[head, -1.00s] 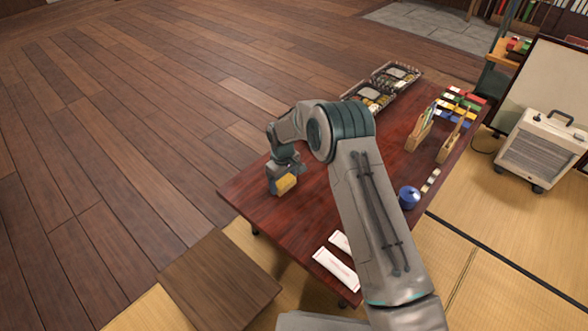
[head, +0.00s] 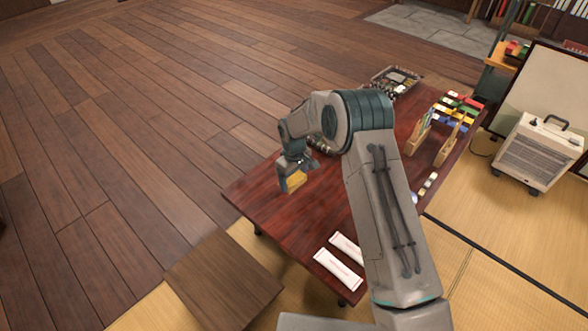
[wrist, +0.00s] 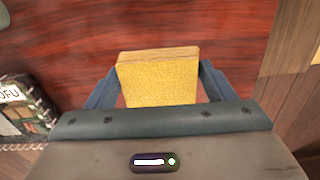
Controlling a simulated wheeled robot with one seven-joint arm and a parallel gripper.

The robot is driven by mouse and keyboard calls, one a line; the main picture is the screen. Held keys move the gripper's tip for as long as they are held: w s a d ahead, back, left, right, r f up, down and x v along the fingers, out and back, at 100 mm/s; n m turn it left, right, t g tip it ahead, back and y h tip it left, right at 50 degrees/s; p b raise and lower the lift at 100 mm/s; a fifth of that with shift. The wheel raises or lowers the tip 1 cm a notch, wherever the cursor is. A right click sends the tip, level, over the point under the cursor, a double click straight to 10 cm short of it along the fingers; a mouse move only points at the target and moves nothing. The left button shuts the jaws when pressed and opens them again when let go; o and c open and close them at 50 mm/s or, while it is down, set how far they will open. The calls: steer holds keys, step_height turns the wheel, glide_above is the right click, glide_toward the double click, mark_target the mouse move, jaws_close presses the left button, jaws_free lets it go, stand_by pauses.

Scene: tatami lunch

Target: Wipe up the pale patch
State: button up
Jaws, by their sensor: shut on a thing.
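I cannot tell whether the sponge touches the table. I see no pale patch on the visible wood; my arm and the sponge hide part of the tabletop.
White packets (head: 338,269) lie at the table's near edge. A boxed lunch tray (head: 395,80) is at the far end; a dark box (wrist: 22,108) shows in the wrist view. Wooden holders (head: 448,145) and coloured boxes (head: 458,108) stand at right. A heater (head: 538,150) stands on the tatami.

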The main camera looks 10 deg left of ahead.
steer(key=shift+r+p, duration=0.4)
steer(key=shift+r, duration=0.6)
